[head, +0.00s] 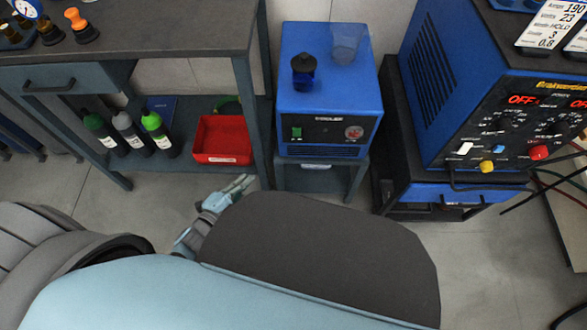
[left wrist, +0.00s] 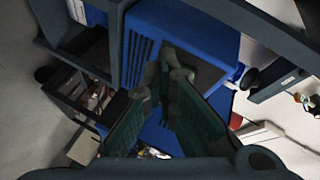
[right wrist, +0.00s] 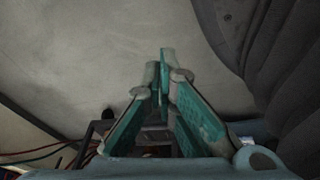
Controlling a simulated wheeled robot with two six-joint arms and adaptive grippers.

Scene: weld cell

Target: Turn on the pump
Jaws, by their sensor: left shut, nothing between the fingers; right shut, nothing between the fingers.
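A blue cooler unit (head: 330,95) stands on a low grey stand. No pump label is readable. My left gripper (head: 244,181) is shut and empty, low in front of the stand's left side and apart from the switch. In the left wrist view the shut left fingers (left wrist: 172,62) show before a blue box with slots; the switch cannot be made out there. My right gripper (right wrist: 164,62) is shut and empty above bare floor, outside the head view.
A dark filler cap (head: 303,72) and a clear cup (head: 347,43) are on the cooler's top. A workbench (head: 130,30) with a red bin (head: 222,138) and bottles stands left. A blue welder (head: 480,90) stands right, with cables beside it. Floor in front is clear.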

